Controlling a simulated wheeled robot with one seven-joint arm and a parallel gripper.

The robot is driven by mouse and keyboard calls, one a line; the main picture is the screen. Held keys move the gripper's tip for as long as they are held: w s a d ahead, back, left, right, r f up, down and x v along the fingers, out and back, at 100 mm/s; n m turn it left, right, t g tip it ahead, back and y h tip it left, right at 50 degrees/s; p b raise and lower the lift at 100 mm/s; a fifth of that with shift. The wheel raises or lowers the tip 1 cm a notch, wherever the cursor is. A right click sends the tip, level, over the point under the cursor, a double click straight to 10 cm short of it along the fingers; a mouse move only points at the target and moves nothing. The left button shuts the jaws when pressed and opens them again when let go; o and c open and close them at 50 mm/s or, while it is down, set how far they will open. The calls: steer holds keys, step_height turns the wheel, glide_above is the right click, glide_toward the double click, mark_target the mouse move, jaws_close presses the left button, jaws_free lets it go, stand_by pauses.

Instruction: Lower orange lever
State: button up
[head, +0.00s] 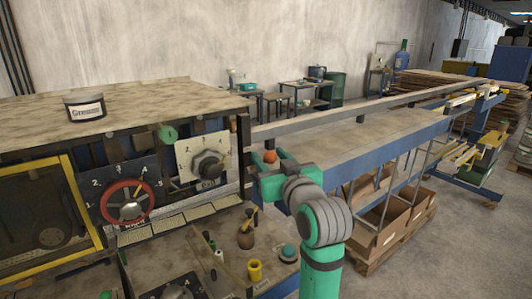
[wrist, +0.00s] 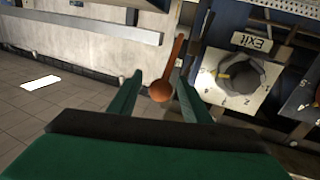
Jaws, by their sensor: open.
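The orange lever (wrist: 172,65) shows in the wrist view as a rod ending in a round orange knob (wrist: 160,91). In the head view its knob (head: 270,157) is at the right end of the machine, beside the dial panel. My gripper (wrist: 159,75) is open, with one green finger on each side of the knob. I see a gap between the knob and each finger in the wrist view. In the head view my gripper (head: 266,169) is right at the knob, and the rod is mostly hidden there.
A dial panel with a black knob (head: 208,164) stands close left of the lever. A red dial (head: 128,202) is farther left. A long blue-edged table (head: 390,147) extends to the right.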

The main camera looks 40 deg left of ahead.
steer(key=shift+x, duration=1.7)
steer(key=shift+s, duration=0.1)
jaws_close()
